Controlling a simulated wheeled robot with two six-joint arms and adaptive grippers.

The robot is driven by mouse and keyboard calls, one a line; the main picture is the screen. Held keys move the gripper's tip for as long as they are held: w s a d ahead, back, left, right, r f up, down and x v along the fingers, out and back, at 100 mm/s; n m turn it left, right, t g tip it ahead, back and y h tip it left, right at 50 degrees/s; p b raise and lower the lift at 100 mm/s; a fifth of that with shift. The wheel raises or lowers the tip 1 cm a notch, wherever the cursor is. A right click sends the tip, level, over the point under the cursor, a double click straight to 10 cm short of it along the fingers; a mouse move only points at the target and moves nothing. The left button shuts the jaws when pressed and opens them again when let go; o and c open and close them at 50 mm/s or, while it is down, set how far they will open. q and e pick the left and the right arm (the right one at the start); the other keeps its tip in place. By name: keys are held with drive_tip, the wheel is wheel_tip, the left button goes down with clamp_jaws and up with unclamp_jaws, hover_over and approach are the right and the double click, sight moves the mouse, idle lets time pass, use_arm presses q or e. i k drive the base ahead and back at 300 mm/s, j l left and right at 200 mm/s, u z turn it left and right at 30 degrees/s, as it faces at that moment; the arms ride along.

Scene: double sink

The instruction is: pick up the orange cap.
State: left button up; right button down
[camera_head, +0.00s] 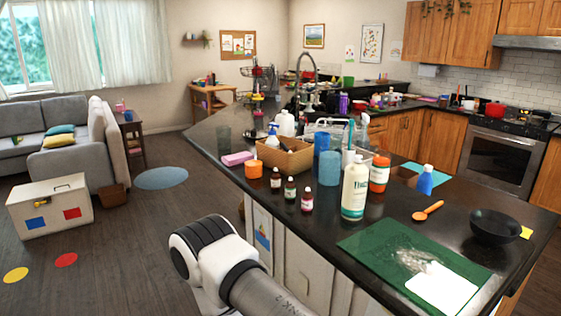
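A short, round orange piece (254,169) with a paler top stands at the left edge of the dark counter, in front of a cardboard box; it looks like a cap or a small jar, and I cannot tell which. An orange bottle (379,174) with a pale label stands farther right, behind a white pump-type bottle. An orange spoon (428,211) lies on the counter to the right. Neither gripper shows. Only a white and grey link of my own arm is in view at the bottom, left of the counter's front.
Small dark bottles (290,190) stand near the counter edge, with the white bottle (354,189) and blue cups (329,168) close by. The cardboard box (288,158) holds items. A green mat (370,250), black bowl (495,229) and blue bottle (425,181) are at right.

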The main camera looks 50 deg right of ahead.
sight(254, 167)
drive_tip(key=i+z, duration=0.25)
drive_tip(key=z, duration=0.2)
drive_tip(key=i+z, duration=0.25)
drive_tip(key=z, duration=0.25)
drive_tip(key=i+j+z, duration=0.2)
drive_tip(key=z, duration=0.25)
drive_tip(key=i+j+z, duration=0.25)
drive_tip(key=z, duration=0.2)
drive_tip(key=i+j+z, duration=0.15)
drive_tip(key=j+z, duration=0.15)
drive_tip(key=z, duration=0.2)
